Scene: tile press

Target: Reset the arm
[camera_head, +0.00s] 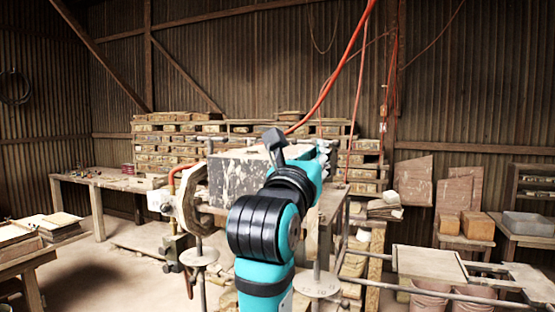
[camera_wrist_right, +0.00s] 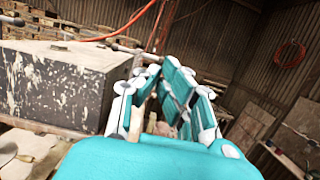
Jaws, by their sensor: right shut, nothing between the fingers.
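My right arm reaches up through the middle of the head view, teal and black. Its gripper (camera_head: 326,150) is at the far end, partly hidden behind the wrist, beside the right side of a grey, paint-flecked press block (camera_head: 232,180). In the right wrist view the teal and white fingers of this gripper (camera_wrist_right: 166,66) come together, with nothing held. The grey block (camera_wrist_right: 55,85) stands to the left of the fingers there, apart from them. My left gripper is not in view.
A red-orange hose (camera_head: 335,82) hangs near the right gripper. Stacked tiles (camera_head: 175,140) fill shelves behind the press. A wooden bench (camera_head: 120,181) stands at the left; a board-topped stand (camera_head: 428,264) and buckets (camera_head: 428,297) are at the right. Floor at the left is partly clear.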

